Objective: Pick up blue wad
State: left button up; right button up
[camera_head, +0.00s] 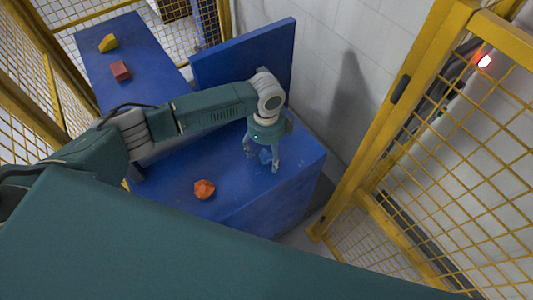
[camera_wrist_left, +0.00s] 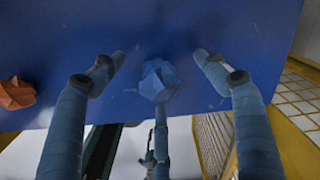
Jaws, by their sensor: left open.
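The blue wad (camera_head: 265,156) is a crumpled, faceted lump on the blue table (camera_head: 235,195). In the left wrist view the blue wad (camera_wrist_left: 160,80) lies near the middle, between the spread fingers. My left gripper (camera_head: 262,160) points down over it in the head view, its fingers on either side of the wad. The left gripper (camera_wrist_left: 160,58) is open and empty in the wrist view. I cannot tell how far the fingertips are above the table. My right gripper is not in view.
An orange wad (camera_head: 204,189) lies left of the blue one. A red block (camera_head: 121,70) and a yellow piece (camera_head: 108,43) lie on the farther blue table. A blue upright panel (camera_head: 243,55) stands behind; yellow mesh fencing (camera_head: 380,130) is at right.

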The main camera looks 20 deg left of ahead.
pick_arm(q)
jog(key=c, duration=0.9)
